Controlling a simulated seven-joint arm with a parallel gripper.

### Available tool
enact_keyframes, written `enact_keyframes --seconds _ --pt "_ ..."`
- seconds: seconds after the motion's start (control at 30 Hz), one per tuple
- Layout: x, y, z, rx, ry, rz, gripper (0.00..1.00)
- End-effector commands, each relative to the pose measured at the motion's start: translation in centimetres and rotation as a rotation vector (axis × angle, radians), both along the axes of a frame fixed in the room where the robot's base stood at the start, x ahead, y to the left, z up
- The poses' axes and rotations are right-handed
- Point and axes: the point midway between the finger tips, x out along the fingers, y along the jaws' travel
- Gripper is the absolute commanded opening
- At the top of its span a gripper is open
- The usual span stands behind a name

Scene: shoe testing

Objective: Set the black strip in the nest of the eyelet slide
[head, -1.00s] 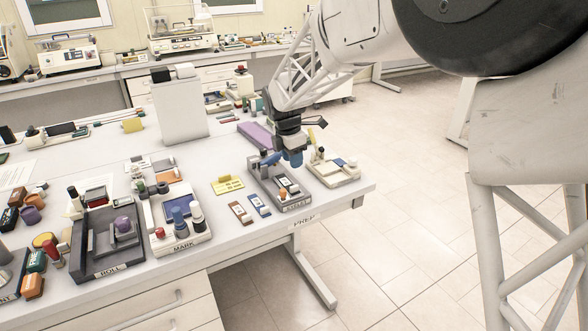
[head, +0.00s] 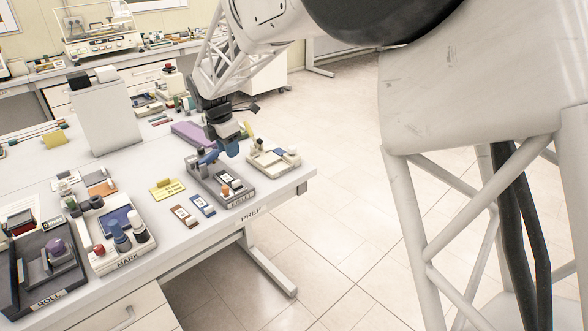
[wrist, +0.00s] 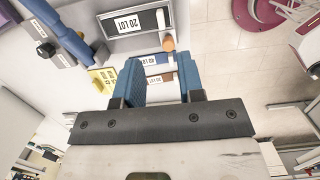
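The grey eyelet slide station (head: 222,198) stands near the front right of the table. A black strip with a white label (head: 233,184) lies in its recess. The wrist view shows the black strip (wrist: 135,22) lying flat inside the grey-walled recess, label up; I cannot tell whether it is fully seated. My gripper (head: 231,149) is above the back of the station, apart from the strip. In the wrist view my gripper (wrist: 161,75) has its blue fingers spread, with nothing held between them.
A brown strip (head: 184,216) and a blue strip (head: 203,205) lie left of the station, beside a yellow card (head: 167,188). A blue lever (head: 208,157) rises from the station. A cream fixture (head: 273,156) stands close on its right. The mark station (head: 115,240) is farther left.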

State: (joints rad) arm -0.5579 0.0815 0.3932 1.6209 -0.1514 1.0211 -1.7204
Motion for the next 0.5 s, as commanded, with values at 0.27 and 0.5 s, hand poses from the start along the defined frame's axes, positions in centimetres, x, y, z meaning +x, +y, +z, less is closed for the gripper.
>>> enact_keyframes --seconds 0.27,0.5 --pt "-0.1 -0.5 0.3 0.003 -0.003 -0.016 0.36" --pt "-1.4 -4.3 2.1 0.027 -0.019 -0.159 0.36"
